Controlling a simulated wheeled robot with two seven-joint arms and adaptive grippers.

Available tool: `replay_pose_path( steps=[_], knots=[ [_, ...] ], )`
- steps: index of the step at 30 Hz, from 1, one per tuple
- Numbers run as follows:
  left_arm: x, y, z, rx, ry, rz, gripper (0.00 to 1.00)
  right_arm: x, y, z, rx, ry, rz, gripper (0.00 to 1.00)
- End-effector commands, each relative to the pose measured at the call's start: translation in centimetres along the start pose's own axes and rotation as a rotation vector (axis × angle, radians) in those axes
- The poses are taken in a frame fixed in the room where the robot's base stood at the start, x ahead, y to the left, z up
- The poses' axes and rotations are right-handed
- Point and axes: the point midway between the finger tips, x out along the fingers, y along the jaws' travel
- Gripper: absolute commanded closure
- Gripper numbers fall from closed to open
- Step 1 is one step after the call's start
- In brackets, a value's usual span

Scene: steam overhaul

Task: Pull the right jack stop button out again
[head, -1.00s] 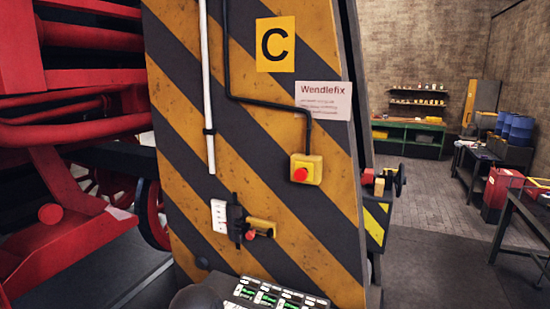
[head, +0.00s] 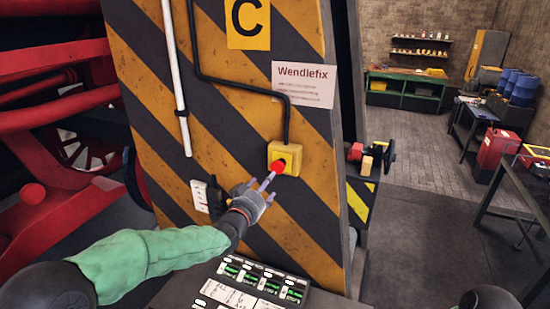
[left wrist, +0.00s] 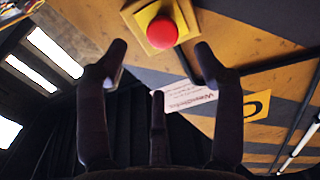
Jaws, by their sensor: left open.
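The right jack stop button is a red mushroom head (head: 278,166) on a yellow box (head: 290,150), fixed to the black and yellow striped jack column (head: 300,215). My left gripper (head: 263,181) is just below and in front of the button in the head view, its fingers pointing up at it. In the left wrist view the red button (left wrist: 163,32) shows between and beyond the spread fingertips of the open left gripper (left wrist: 160,47). The fingers are not closed on it, and I cannot tell whether they touch it. My right gripper is out of view.
A black cable (head: 286,118) runs up from the box beside the Wendlefix sign (head: 303,84). A white socket plate (head: 199,196) is lower left on the column. A control panel (head: 262,283) lies below my arm. Red machinery (head: 40,120) stands at left.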

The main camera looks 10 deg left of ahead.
Motion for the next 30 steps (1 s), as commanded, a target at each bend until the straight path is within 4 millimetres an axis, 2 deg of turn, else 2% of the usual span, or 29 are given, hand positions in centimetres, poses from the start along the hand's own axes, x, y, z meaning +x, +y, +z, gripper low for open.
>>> replay_pose_path(
  steps=[2, 7, 21, 30],
  knots=[
    [0.1, 0.0, -0.8, 0.005, 0.012, 0.000, 0.32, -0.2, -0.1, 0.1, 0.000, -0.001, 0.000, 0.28],
    [1.4, 0.0, -0.8, 0.005, 0.012, 0.001, 0.32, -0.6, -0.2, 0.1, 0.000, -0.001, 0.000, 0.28],
    [7.6, 0.0, -0.9, 0.004, 0.011, 0.000, 0.32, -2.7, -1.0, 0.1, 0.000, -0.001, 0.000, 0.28],
    [10.2, 0.0, -0.8, 0.004, 0.011, 0.000, 0.32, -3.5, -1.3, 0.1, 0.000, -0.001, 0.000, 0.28]
  ],
)
